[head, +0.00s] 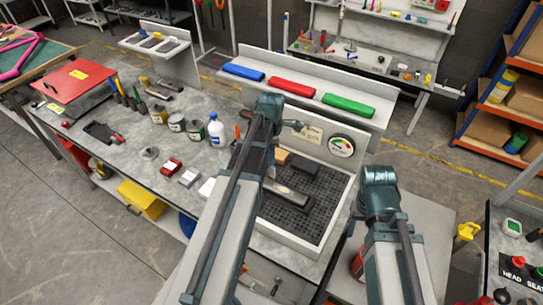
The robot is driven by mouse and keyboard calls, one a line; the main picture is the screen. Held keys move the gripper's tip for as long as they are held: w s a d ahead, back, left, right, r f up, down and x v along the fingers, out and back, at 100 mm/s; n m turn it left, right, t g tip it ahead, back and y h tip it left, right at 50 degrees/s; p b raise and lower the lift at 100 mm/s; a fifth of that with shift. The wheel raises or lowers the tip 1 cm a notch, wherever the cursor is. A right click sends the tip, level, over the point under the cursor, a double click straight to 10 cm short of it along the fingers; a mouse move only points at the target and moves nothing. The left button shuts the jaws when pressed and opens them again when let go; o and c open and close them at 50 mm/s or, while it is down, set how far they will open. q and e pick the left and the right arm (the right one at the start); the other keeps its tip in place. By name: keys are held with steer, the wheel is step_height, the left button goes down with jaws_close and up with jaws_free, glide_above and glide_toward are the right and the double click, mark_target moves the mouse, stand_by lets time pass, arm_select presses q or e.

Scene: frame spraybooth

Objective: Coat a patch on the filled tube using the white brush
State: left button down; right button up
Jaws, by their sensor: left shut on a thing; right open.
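A dark grey tube with a paler band (291,191) lies on the black mesh floor of the spray booth tray, partly hidden by my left arm. My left gripper (271,163) points down over the left side of the booth, left of the tube. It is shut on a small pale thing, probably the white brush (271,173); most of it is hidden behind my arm. I cannot tell whether it touches the tube. My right gripper (378,178) is open, right of the booth; its fingers are mostly hidden.
The booth (342,205) has a pale rim and a round gauge (342,146). Blue (243,71), red (292,87) and green (348,105) bars sit on the ledge behind. Cans and a white bottle (216,130) stand left on the bench. A red case (74,79) lies far left.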

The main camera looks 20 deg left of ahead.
arm_select(q)
steer(key=shift+r+p, duration=0.35)
steer(key=shift+r, duration=0.35)
arm_select(e)
steer(key=shift+r, duration=0.75)
arm_select(q)
step_height(320, 180, up, 3)
steer(key=p, duration=0.3)
arm_select(e)
step_height(320, 180, up, 3)
steer(key=shift+f, duration=0.1)
